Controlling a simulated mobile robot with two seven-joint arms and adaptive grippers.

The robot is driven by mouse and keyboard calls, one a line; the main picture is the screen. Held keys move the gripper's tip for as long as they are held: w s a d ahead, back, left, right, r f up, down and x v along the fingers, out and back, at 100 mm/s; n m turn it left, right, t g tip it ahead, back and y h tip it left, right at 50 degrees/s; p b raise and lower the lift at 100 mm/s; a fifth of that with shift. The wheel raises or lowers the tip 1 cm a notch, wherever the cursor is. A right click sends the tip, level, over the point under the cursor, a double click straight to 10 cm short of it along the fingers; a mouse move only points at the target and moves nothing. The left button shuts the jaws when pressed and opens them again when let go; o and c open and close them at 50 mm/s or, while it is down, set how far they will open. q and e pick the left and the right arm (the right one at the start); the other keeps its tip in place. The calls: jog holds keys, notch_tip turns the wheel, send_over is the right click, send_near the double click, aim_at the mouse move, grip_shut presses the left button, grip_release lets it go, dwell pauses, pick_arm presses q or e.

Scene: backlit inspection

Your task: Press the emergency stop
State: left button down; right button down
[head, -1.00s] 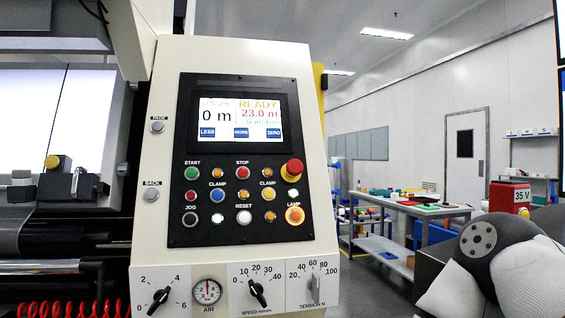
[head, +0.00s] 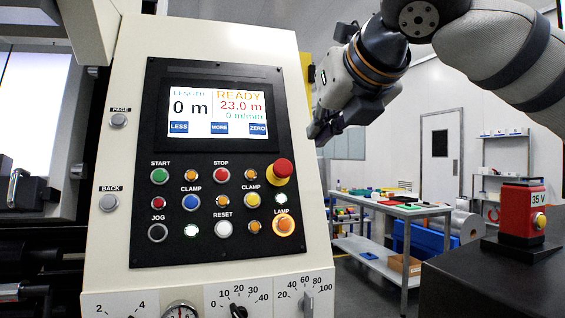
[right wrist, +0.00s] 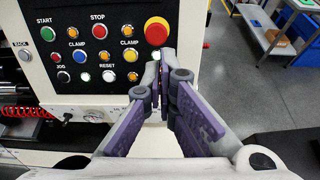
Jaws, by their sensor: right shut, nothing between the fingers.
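The emergency stop is a red mushroom button on a yellow base (head: 283,168) at the right edge of the black control panel (head: 200,240). It also shows in the right wrist view (right wrist: 157,30), just above the fingertips. My right gripper (head: 318,134) is shut and empty, to the right of the panel and higher than the button in the head view. In the right wrist view its closed fingertips (right wrist: 164,58) show just below the red button, with no contact visible. My left gripper is not in view.
A lit screen (head: 217,113) and several coloured buttons, including a red STOP button (head: 221,174), share the panel. Knobs (head: 238,311) sit below. A red 35 V box (head: 520,212) stands on a dark surface at right. A workbench (head: 395,207) stands behind.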

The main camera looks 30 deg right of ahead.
aim_at(287, 167)
jog(key=x, duration=1.3)
jog(key=shift+w+f+b, duration=0.15)
jog(key=shift+f+b, duration=0.15)
jog(key=shift+b, duration=0.05)
jog(key=shift+w+d, duration=0.15)
jog(key=shift+w, duration=0.2)
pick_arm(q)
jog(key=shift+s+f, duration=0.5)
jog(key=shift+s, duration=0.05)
pick_arm(e)
jog(key=shift+s, duration=0.1)
